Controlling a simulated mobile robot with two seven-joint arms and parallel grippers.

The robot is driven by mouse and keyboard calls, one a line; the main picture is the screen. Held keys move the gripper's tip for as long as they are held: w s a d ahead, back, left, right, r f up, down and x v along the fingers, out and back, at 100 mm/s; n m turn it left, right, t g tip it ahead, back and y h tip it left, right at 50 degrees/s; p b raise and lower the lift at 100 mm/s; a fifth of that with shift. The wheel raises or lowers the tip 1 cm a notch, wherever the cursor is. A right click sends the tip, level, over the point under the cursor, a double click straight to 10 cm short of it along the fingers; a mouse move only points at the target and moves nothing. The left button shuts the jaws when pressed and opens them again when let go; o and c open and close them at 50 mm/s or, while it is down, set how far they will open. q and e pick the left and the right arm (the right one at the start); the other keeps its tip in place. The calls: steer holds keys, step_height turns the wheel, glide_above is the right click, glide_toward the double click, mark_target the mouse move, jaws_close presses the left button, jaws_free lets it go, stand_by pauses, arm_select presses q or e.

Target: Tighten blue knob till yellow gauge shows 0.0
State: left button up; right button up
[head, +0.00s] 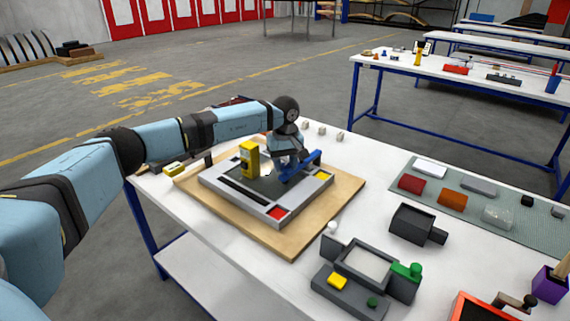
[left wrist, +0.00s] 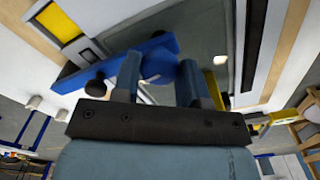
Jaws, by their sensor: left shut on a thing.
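The yellow gauge (head: 249,158) stands upright on a grey-framed fixture (head: 232,203); its reading is too small to make out. A blue bar-shaped clamp (head: 306,166) lies at the fixture's right side, and it also crosses the left wrist view (left wrist: 110,64). My left gripper (head: 284,172) reaches down beside the bar, to the right of the gauge. In the left wrist view its two fingers (left wrist: 160,80) are shut on the blue knob, one on each side. My right gripper is out of view.
The fixture rests on a wooden board (head: 325,218) on a white table. A grey device with green knob (head: 405,271) and a dark block (head: 412,223) stand at right. A green mat (head: 470,212) holds several coloured blocks. Small pale cubes (head: 322,132) lie behind the fixture.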

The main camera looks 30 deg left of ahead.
mark_target(285, 165)
arm_select(q)
steer(key=shift+r, duration=0.1)
steer(key=o, duration=0.9)
step_height(285, 165, up, 14)
steer(key=shift+f, duration=0.1)
stand_by(0.5)
